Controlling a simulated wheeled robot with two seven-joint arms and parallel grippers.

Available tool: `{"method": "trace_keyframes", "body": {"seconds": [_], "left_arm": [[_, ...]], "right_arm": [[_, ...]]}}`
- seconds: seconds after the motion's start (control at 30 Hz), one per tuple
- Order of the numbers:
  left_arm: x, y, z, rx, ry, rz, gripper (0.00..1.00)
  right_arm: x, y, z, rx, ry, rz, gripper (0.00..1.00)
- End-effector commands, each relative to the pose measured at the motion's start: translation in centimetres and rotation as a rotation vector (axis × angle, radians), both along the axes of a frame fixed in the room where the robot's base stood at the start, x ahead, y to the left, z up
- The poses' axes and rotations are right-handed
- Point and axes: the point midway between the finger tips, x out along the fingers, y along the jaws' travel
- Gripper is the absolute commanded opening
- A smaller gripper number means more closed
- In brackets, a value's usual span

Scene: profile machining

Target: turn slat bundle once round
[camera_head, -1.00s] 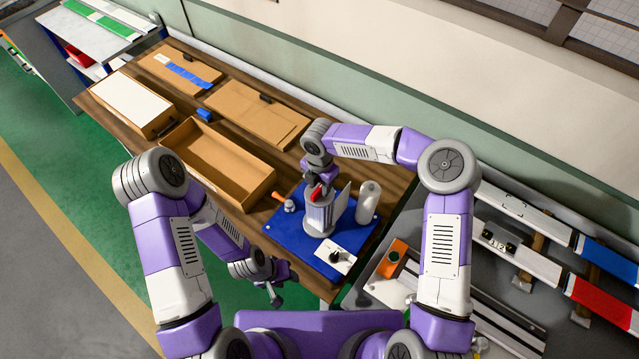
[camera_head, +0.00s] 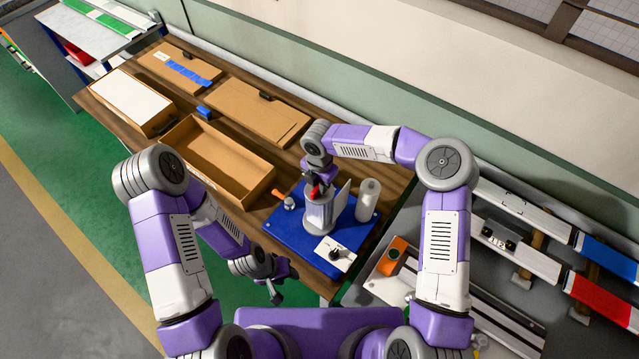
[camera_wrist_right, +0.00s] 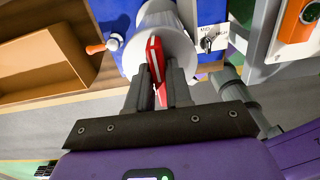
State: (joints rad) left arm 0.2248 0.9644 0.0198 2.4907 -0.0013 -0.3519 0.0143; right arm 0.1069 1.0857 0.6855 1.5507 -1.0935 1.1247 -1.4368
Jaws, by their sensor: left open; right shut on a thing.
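The pale grey slat bundle (camera_head: 318,214) stands upright on a round grey base on the blue board (camera_head: 290,236). My right gripper (camera_head: 316,186) is above it, shut on a red piece (camera_head: 314,193) at the bundle's top. In the right wrist view the red piece (camera_wrist_right: 155,58) sits between the fingers of my right gripper (camera_wrist_right: 158,88), in front of a pale round surface (camera_wrist_right: 185,50). How the red piece joins the bundle is hidden. My left gripper (camera_head: 276,290) is open and empty, off the table's front edge above the green floor.
A white roll (camera_head: 368,200) stands close right of the bundle. An orange-handled part (camera_head: 283,198) lies to its left, a switch plate (camera_head: 336,254) in front. An open cardboard box (camera_head: 262,190) lies left of the board. A grey bench (camera_head: 470,275) with rails adjoins on the right.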

Motion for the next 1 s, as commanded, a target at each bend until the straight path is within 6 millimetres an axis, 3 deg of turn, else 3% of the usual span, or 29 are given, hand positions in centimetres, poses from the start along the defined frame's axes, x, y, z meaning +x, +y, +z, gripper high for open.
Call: {"method": "trace_keyframes", "body": {"seconds": [0.37, 1.0], "left_arm": [[0.0, 0.0, -2.3, 0.000, 0.000, 0.000, 0.43], [0.0, 0.0, -6.4, 0.000, 0.000, 0.000, 0.43]], "right_arm": [[0.1, 0.1, 0.0, 0.003, -0.006, -0.214, 0.00], [0.1, 0.3, 0.1, 0.005, -0.006, -0.820, 0.00]]}}
